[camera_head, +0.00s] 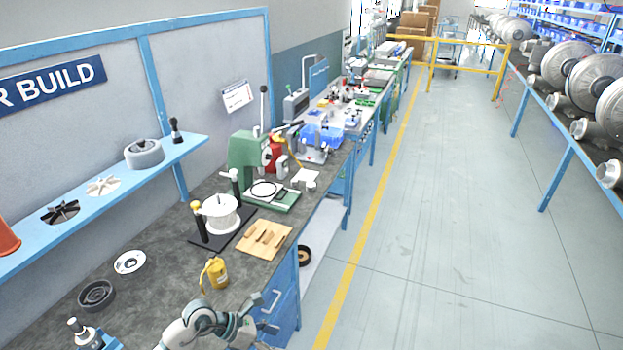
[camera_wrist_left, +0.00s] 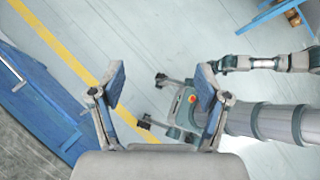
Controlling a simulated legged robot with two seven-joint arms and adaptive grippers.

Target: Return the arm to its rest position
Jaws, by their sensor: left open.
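My left gripper (camera_head: 268,318) is at the bottom of the head view, by the front edge of the workbench (camera_head: 190,290). In the left wrist view my left gripper (camera_wrist_left: 160,85) has its two fingers wide apart with nothing between them. Below it are the floor and parts of my own body. One of my arm links shows at the upper right of that view; whether its end is an open or shut gripper is too small to tell. My right arm does not show in the head view.
The aisle floor (camera_head: 430,250) is clear.

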